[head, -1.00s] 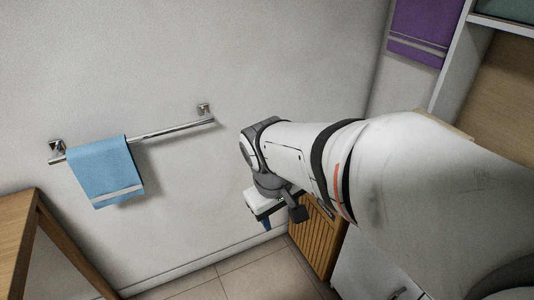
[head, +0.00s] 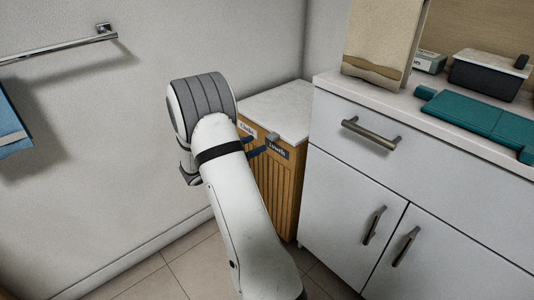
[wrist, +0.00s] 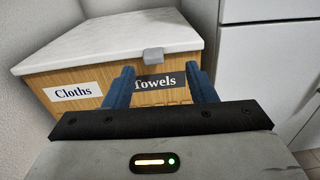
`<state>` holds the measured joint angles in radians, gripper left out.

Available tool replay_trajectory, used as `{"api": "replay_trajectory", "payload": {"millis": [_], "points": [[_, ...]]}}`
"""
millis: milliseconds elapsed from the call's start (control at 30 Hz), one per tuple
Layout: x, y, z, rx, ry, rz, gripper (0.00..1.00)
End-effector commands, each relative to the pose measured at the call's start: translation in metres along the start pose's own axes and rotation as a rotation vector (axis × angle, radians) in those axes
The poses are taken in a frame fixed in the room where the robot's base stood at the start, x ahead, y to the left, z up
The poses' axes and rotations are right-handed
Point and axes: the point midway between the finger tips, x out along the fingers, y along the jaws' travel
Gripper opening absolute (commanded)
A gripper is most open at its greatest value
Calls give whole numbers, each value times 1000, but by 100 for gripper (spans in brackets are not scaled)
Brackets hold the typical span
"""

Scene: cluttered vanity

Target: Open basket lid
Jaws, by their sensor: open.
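The basket (head: 272,185) is a wooden slatted box in the corner, beside the white cabinet. Its white marbled lid (head: 280,108) lies flat and closed on top. A small grey tab (head: 272,137) sticks out at the lid's front edge; the tab also shows in the wrist view (wrist: 153,55). Labels "Cloths" (wrist: 73,92) and "Towels" (wrist: 158,80) are on the front below the lid. My gripper (wrist: 160,84) is open and empty, its blue fingers in front of the labels, with the tab above and between them in the picture. In the head view my arm hides most of the gripper.
A white cabinet (head: 345,210) with metal handles stands close at the basket's right. A wall rises behind; a towel bar (head: 60,45) is at left. Tiled floor is clear in front.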

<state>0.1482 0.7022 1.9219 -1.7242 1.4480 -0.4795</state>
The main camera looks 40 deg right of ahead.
Motion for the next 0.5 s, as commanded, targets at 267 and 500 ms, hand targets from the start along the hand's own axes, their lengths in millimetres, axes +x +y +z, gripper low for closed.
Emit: {"api": "replay_trajectory", "payload": {"millis": [267, 500], "points": [[22, 10, -15, -32, -33, 29, 51], [61, 10, -14, -31, -33, 29, 51]]}}
